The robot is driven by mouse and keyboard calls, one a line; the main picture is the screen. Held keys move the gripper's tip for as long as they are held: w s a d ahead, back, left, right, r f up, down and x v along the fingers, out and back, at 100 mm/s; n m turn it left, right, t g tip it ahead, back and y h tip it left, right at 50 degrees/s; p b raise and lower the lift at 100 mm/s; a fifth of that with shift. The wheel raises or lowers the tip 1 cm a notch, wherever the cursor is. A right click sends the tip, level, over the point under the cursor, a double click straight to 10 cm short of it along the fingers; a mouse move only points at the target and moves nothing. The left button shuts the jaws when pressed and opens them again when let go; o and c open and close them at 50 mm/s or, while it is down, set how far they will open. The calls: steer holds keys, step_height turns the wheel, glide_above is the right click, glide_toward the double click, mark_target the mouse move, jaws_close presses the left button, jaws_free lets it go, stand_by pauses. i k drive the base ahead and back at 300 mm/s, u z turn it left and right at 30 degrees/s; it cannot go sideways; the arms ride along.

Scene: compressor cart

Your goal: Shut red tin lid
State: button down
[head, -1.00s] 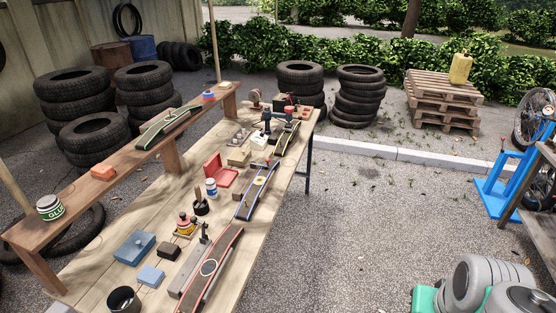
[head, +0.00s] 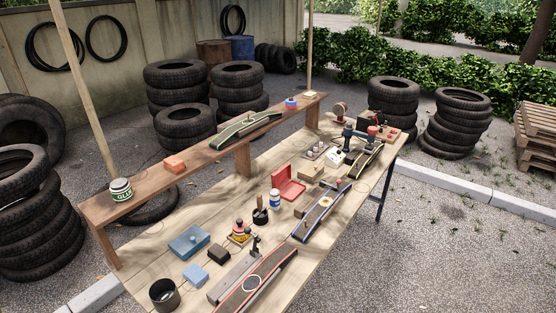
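The red tin (head: 287,194) sits on the wooden workbench, near its middle in the head view. Its lid (head: 288,185) stands raised at the left and back side, so the tin is open. A white jar with a blue label (head: 274,199) stands just in front of it, to the left. A tan block (head: 311,173) lies behind it to the right. My gripper is not in view.
The workbench (head: 215,283) also holds skateboard decks (head: 318,212), a blue box (head: 189,242), a black cup (head: 164,294) and a dark pot with a brush (head: 260,215). A raised shelf (head: 150,188) runs along its far left side. Open gravel (head: 420,250) lies to the right.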

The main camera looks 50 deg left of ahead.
mark_target(280, 176)
steer(key=u, duration=0.3)
steer(key=i, duration=2.05)
steer(key=u, duration=1.35)
steer(key=i, duration=1)
steer(key=u, duration=1.5)
steer(key=i, duration=0.45)
steer(key=u, duration=0.35)
